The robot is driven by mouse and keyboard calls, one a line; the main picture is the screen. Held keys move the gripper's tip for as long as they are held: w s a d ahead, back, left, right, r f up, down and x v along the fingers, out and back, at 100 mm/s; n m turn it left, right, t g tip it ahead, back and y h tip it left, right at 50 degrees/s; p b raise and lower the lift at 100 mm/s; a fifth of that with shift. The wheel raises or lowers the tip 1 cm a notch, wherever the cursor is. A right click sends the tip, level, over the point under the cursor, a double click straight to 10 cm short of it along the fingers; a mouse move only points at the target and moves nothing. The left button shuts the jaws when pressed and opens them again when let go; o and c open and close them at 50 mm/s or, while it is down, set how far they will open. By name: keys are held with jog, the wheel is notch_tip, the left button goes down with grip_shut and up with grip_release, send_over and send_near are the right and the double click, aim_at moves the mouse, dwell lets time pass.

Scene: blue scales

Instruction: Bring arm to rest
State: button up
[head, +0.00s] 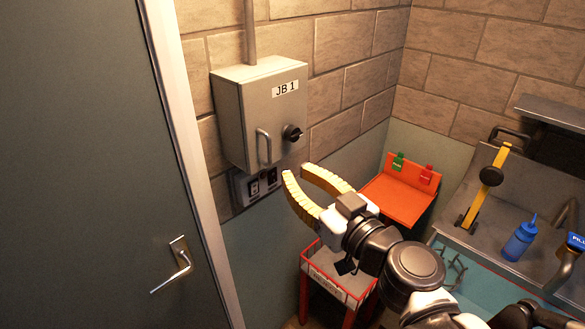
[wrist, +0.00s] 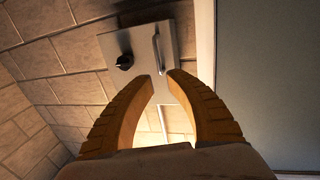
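My gripper (head: 305,184) has two yellow ribbed fingers and is raised in front of the wall, just below and to the right of a grey junction box (head: 238,120) labelled JB 1. The fingers are apart with nothing between them. In the wrist view the open fingertips (wrist: 159,76) frame the lower part of the box (wrist: 135,50) and its handle. I cannot tell the exact distance to the box. My arm reaches up from the bottom right of the head view.
A closed door (head: 85,170) with a lever handle fills the left. Below my arm stands a red-framed bin (head: 338,286). Switches (head: 262,183) sit under the box.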

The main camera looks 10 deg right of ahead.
jog(key=s+a+f+g+h+b, duration=0.1)
jog(key=s+f+g+b, duration=0.2)
jog(key=f, duration=0.5)
jog(key=s+a+f+g+b, duration=0.15)
jog(key=f+g+b, duration=0.3)
jog(key=f, duration=0.45)
jog(key=s+d+f+m+g+h+b, duration=0.2)
jog(key=s+d+f+m+h+b, duration=0.1)
jog(key=d, duration=0.7)
notch_tip(320, 180, down, 3)
jog(key=shift+s+m+h+b, duration=0.3)
jog(key=shift+s+m+h, duration=0.4)
jog(key=shift+s+h, duration=0.4)
jog(key=shift+w, duration=0.15)
